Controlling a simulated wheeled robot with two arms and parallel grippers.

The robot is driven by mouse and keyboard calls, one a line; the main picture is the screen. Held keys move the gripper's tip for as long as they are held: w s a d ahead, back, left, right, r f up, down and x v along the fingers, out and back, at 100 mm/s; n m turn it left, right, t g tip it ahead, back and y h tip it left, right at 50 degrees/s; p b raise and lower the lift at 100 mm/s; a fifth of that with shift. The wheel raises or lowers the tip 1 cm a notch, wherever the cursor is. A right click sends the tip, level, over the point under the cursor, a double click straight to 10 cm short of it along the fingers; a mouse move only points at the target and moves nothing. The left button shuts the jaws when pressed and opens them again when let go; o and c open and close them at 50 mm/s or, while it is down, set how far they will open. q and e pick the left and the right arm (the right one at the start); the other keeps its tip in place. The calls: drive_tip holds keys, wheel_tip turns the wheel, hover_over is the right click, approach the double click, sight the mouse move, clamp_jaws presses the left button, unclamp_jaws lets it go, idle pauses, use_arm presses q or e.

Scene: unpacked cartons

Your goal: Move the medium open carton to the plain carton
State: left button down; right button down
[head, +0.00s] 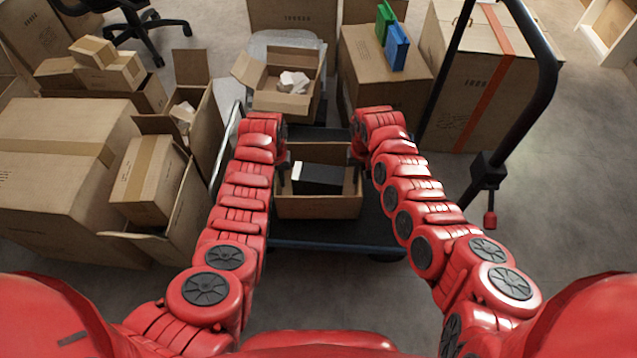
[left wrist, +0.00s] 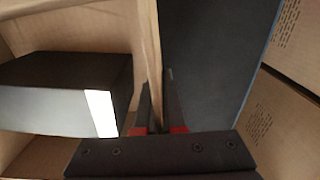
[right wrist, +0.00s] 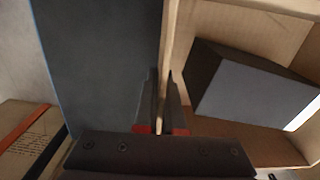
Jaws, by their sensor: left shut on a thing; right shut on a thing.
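The medium open carton (head: 318,208) is brown, with a black and grey box (head: 318,177) inside. It is over a dark flat cart (head: 335,240); I cannot tell whether it touches the deck. My left gripper (head: 284,161) is shut on its left wall, which shows edge-on in the left wrist view (left wrist: 152,50). My right gripper (head: 358,157) is shut on its right wall, also edge-on in the right wrist view (right wrist: 168,50). I cannot tell for sure which carton is the plain one; a closed carton (head: 385,95) at the back carries a green and a blue item.
An open carton (head: 290,102) with crumpled paper stands behind the cart. An orange-taped carton (head: 460,110) and the black cart handle (head: 545,90) are at right. Several cartons crowd the left, including a large one (head: 50,180). The floor (head: 570,200) at right is clear.

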use_arm(q)
drive_tip(key=shift+r, duration=0.1)
